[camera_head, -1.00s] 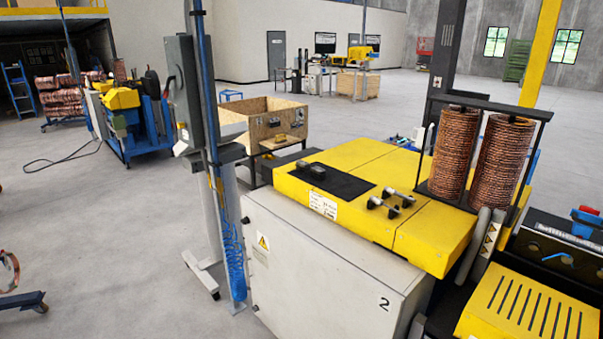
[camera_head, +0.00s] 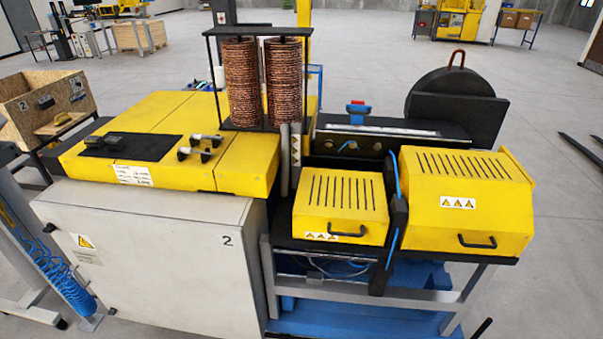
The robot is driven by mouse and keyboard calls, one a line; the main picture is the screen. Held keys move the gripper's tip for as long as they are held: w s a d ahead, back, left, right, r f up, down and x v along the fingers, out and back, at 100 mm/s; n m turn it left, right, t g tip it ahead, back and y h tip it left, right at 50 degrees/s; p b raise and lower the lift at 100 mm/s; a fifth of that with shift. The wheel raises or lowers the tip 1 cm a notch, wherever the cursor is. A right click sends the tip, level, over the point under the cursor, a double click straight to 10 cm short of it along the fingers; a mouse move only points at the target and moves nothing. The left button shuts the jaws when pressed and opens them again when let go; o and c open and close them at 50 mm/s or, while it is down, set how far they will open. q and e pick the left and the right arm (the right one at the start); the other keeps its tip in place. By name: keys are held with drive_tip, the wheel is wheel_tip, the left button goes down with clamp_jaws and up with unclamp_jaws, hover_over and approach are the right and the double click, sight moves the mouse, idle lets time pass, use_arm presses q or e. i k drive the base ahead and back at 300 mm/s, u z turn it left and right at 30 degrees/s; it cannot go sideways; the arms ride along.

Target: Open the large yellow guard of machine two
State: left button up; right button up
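Machine two has a grey cabinet (camera_head: 160,262) marked "2" with a yellow top at the left. The large yellow guard (camera_head: 468,201) is at its right end, closed, with slots on top, a warning label and a black handle (camera_head: 477,242) low on its front. A smaller yellow guard (camera_head: 341,205) sits just left of it, also closed, with its own black handle (camera_head: 320,236). A dark upright post with a blue hose stands between the two guards. Neither of my grippers shows in the view.
Two copper coil stacks (camera_head: 239,83) stand in a black frame behind the small guard. A black disc (camera_head: 447,95) stands behind the large guard. A wooden crate (camera_head: 45,100) is at the left.

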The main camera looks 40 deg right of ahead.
sight(459, 202)
drive_tip(key=z, duration=2.4)
